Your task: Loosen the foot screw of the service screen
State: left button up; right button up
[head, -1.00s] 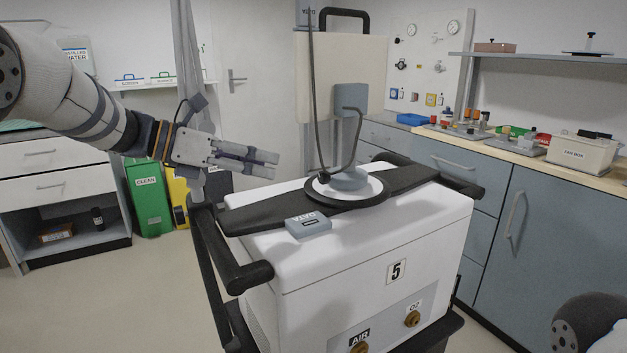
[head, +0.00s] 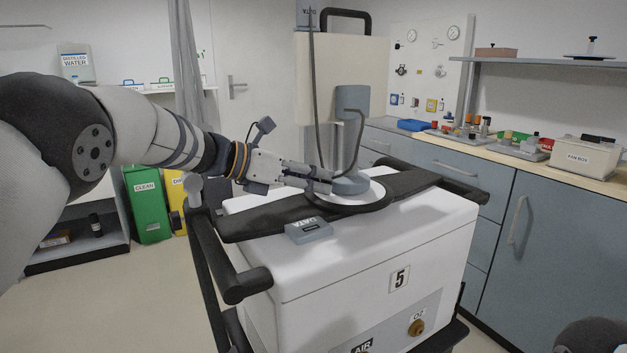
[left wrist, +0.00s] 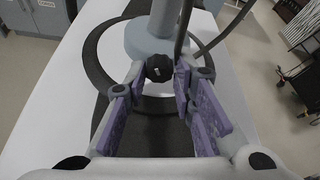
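The foot screw, a black ribbed knob (left wrist: 159,68), shows at the foot's near side in the left wrist view. My left gripper (head: 327,182) is at the foot. In the left wrist view its fingers (left wrist: 160,76) are apart, with the knob between or just beyond the tips. Contact cannot be told. My right gripper is out of view.
A dark cable (head: 319,120) loops beside the post. A grey DATA box (head: 309,230) lies on the housing's near edge. A black handle rail (head: 235,270) runs along the left side. A counter with trays and a box (head: 583,157) stands at the right.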

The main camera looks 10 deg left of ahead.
pick_arm(q)
grip_shut()
jog(key=n+b, duration=0.1)
jog(key=f+n+g+h+b, duration=0.1)
jog(key=shift+w+a+f+n, duration=0.15)
jog(key=shift+w+n, duration=0.1)
jog(key=shift+n, duration=0.15)
jog(key=shift+r+n+g+h+b, duration=0.3)
jog(key=shift+n+g+h+b, duration=0.1)
jog(key=shift+n+h+b, duration=0.1)
jog(key=shift+s+r, duration=0.1)
jog(key=shift+r, duration=0.1)
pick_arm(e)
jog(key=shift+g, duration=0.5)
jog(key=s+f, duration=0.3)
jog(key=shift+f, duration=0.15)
pick_arm(q)
jog(key=o, duration=0.7)
grip_release()
jog(key=shift+a, duration=0.1)
jog(key=v, duration=0.7)
jog(key=shift+s+a+r, duration=0.1)
jog(key=shift+a+r, duration=0.1)
jog(key=shift+a, duration=0.05)
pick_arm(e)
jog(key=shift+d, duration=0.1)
